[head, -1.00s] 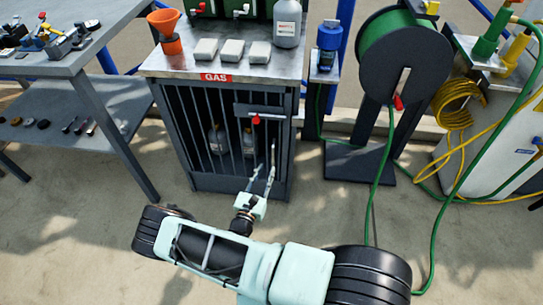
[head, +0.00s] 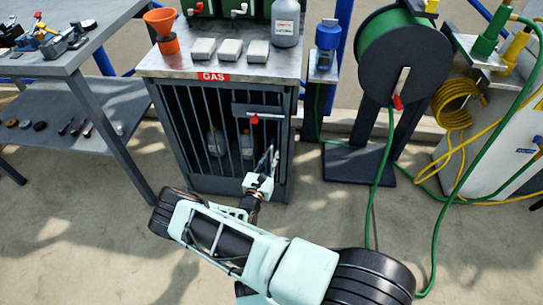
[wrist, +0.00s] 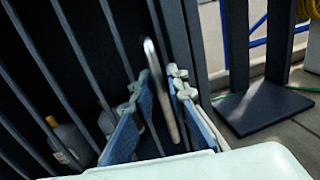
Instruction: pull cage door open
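The gas cage (head: 181,129) is a dark cabinet with a barred front door and a red GAS label. The door looks closed. Its upright metal handle (wrist: 160,82) is near the door's right edge in the wrist view. My gripper (wrist: 160,84) has one finger on each side of the handle, with gaps that look visible between fingers and bar. In the head view, my gripper (head: 269,162) is at the lower right of the door, where the fingers largely hide the handle. A dark plate with a red knob (head: 254,119) is above it.
Grey bottles (wrist: 70,142) stand behind the bars. A hose reel (head: 405,55) on a dark base (head: 358,165) stands to the right, with a green hose hanging to the floor. A grey workbench (head: 75,60) is at left. The floor in front is open.

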